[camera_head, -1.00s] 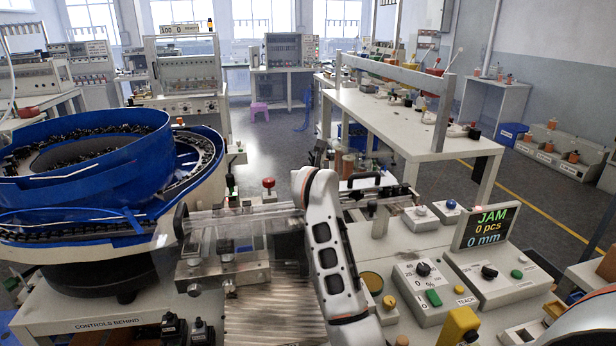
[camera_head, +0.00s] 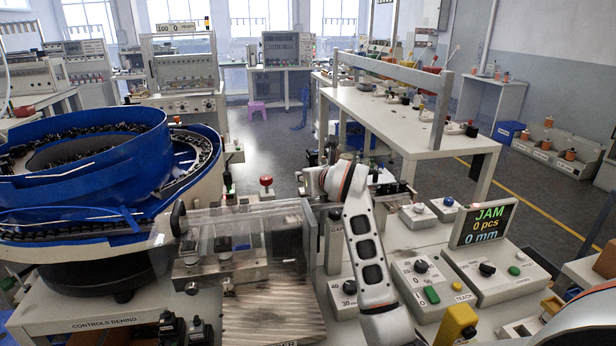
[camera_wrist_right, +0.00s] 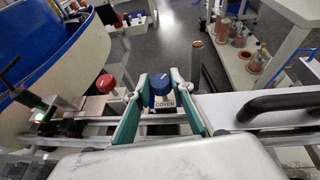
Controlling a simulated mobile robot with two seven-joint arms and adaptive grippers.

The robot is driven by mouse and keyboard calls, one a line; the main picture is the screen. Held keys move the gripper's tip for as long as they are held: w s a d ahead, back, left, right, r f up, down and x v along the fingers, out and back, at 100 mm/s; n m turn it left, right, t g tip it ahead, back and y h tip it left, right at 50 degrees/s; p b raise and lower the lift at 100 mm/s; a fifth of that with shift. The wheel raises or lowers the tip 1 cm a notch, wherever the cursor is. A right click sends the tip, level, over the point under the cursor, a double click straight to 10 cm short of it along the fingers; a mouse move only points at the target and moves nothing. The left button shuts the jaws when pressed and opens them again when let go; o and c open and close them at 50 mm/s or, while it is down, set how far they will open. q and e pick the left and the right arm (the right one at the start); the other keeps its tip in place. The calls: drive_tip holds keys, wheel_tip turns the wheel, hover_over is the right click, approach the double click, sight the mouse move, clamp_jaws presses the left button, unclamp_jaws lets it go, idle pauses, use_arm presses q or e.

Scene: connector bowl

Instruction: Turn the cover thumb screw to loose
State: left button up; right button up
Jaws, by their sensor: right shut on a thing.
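The cover thumb screw is a blue knob (camera_wrist_right: 161,84) with a white mark on top, above a label reading COVER in the right wrist view. My right gripper (camera_wrist_right: 160,88) has its green-sided fingers on either side of the knob and is shut on it. In the head view my right arm hides the knob and this gripper. A clear cover (camera_head: 245,228) lies over the track beside the blue bowl (camera_head: 85,160) in the head view. My left gripper is in neither current view.
A red knob (camera_wrist_right: 106,83) stands left of the gripper in the wrist view. A black handle (camera_wrist_right: 285,105) lies to its right. In the head view a display (camera_head: 485,223) reads JAM, 0 pcs, 0 mm, behind control boxes with a black dial (camera_head: 488,269).

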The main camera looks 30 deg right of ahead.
drive_tip(key=o, duration=1.1)
drive_tip(key=shift+o, duration=0.2)
drive_tip(key=shift+s, duration=0.1)
drive_tip(key=v, duration=1.1)
drive_tip(key=shift+s+r, duration=0.15)
drive_tip(key=shift+s, duration=0.2)
